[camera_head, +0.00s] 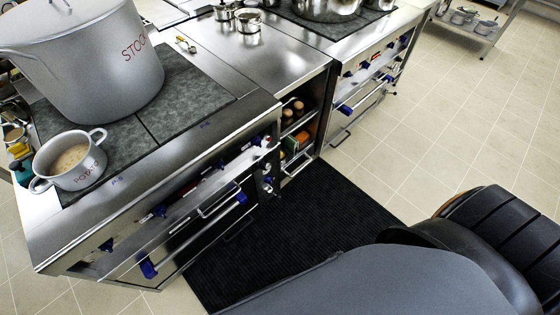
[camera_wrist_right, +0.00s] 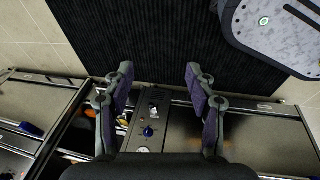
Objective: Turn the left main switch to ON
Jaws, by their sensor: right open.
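A narrow steel control panel (camera_head: 264,176) stands at the front right end of the left stove, with small dials and blue knobs. The wrist view shows this kind of panel (camera_wrist_right: 138,125) with a blue knob (camera_wrist_right: 148,132) and a small pale-and-dark switch (camera_wrist_right: 153,109) nearer the mat. I cannot tell which control is the left main switch or read its position. My right gripper (camera_wrist_right: 159,72) is open and empty; its two fingers straddle the panel in the picture, apart from the knob. My left gripper is not in view.
A large stockpot (camera_head: 95,65) and a smaller pot of brown liquid (camera_head: 72,160) stand on the left stove. An open shelf compartment (camera_head: 297,130) lies right of the panel. A black mat (camera_head: 300,225) covers the floor in front; tiled floor (camera_head: 450,120) is clear beyond.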

